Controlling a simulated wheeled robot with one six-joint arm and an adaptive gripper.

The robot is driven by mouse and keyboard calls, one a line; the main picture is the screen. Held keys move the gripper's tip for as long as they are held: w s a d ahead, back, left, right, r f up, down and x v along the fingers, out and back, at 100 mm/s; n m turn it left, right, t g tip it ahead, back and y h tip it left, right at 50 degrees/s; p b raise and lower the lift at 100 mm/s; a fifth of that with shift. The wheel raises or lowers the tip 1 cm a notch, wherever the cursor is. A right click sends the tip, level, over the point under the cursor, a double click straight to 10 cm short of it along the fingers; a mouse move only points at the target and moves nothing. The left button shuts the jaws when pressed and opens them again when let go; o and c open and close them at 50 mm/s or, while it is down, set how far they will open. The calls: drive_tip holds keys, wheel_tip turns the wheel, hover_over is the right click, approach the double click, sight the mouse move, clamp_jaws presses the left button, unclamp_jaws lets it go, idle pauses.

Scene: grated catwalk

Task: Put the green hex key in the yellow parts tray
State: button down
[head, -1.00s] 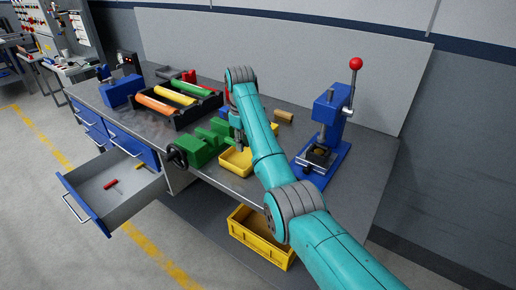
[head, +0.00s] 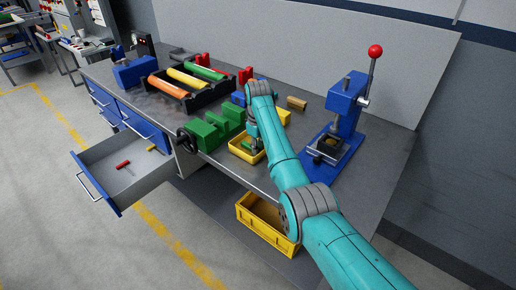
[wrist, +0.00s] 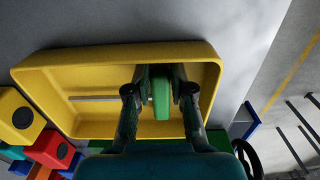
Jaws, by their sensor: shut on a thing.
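The yellow parts tray (head: 240,155) stands near the front edge of the bench, right of the green vise. It fills much of the wrist view (wrist: 100,52). My gripper (wrist: 160,75) points down into the tray, towards its right end in the wrist view. It is shut on the green hex key (wrist: 160,98), whose green part shows between the fingers. A thin grey rod (wrist: 95,99) shows over the tray floor to the left; I cannot tell whether it belongs to the key. Contact between key and floor is hidden.
The green vise (head: 212,130) is close on the left, and a blue press (head: 342,110) with a red knob stands right. A drawer (head: 125,170) hangs open at front left. A yellow crate (head: 268,222) sits below the bench.

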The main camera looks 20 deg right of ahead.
drive_tip(key=shift+f, duration=0.15)
drive_tip(key=c, duration=1)
unclamp_jaws()
wheel_tip(320, 180, up, 12)
drive_tip(key=shift+r, duration=0.1)
